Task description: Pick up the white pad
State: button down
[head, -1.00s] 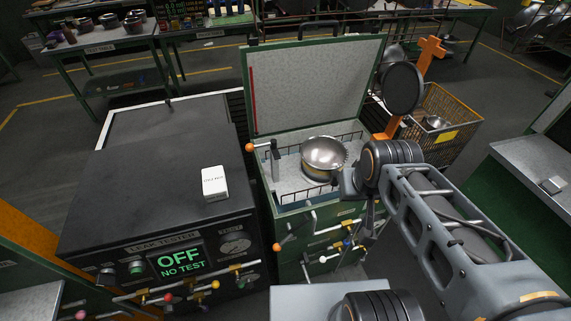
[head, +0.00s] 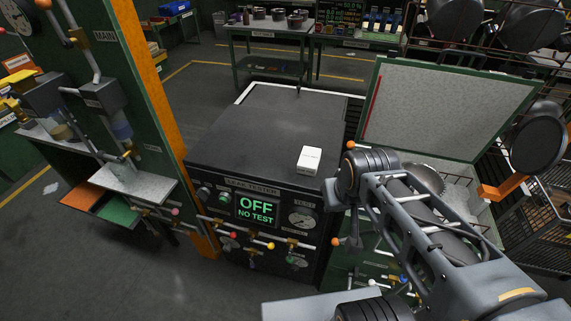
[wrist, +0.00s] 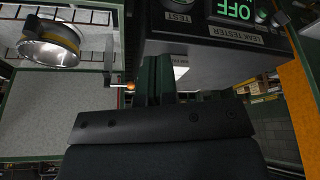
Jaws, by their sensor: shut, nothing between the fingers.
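The white pad (head: 309,159) is a small white block with dark print on its side. It rests on the flat black top of the leak tester (head: 262,120), near the front right edge. In the wrist view, which is upside down, a small part of the white pad (wrist: 181,61) shows beside the fingers; the rest is hidden. My gripper (wrist: 154,58) is shut and empty, its dark fingers together. It is apart from the pad. In the head view my wrist is just right of the pad, and the fingers cannot be made out there.
An open green chest with a raised lid (head: 445,110) stands right of the tester; a metal pot (wrist: 48,42) is in it. A black pan (head: 538,143) is at the far right. A green panel with an orange edge (head: 150,100) rises at left. Most of the tester's top is clear.

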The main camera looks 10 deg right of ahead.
aim_at(308, 164)
jog(key=k, duration=1.2)
jog(key=u, duration=0.95)
jog(key=i, duration=1.2)
jog(key=z, duration=0.65)
jog(key=i, duration=0.55)
jog(key=z, duration=0.65)
